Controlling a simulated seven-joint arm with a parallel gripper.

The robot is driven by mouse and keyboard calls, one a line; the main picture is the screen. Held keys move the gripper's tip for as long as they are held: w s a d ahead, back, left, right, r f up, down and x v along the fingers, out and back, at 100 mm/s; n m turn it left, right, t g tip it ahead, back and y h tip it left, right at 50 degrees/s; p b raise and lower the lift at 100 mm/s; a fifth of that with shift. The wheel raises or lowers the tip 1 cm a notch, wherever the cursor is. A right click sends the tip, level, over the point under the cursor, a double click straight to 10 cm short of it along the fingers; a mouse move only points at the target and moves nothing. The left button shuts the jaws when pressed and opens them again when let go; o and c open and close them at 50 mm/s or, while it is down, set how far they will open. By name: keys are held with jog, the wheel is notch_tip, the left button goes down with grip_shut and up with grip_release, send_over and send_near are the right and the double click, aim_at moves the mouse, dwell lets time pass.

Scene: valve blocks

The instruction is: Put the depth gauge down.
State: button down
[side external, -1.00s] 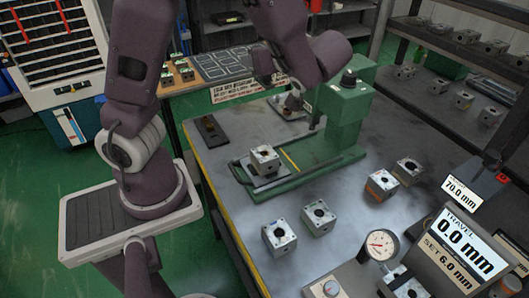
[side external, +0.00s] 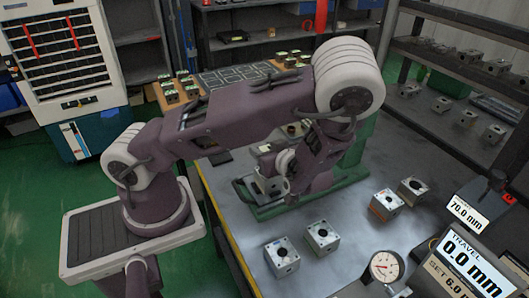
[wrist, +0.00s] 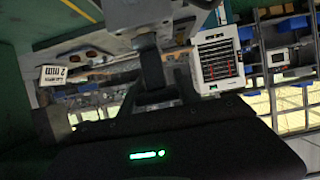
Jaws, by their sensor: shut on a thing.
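In the wrist view my gripper (wrist: 152,78) points away from the camera, with its dark body and green light at the bottom. It is shut on a narrow dark and grey thing that I take to be the depth gauge (wrist: 150,42); its shape is hard to make out. A pale grey block-like thing fills the top of that view, and I cannot tell if the gauge touches it. In the side view my folded forearm and wrist hang over the green fixture (side external: 262,212). They hide my fingers, the gauge and most of the valve block there.
Valve blocks stand on the grey bench: two at the front (side external: 282,256) (side external: 322,237) and two further right (side external: 386,204) (side external: 413,190). A dial gauge (side external: 384,266) and a TRAVEL display (side external: 470,262) reading 0.0 mm stand at the front right. Bare bench lies between.

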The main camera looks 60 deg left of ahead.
jog(key=shift+f, duration=0.25)
jog(key=shift+f, duration=0.1)
jog(key=c, duration=0.9)
grip_release()
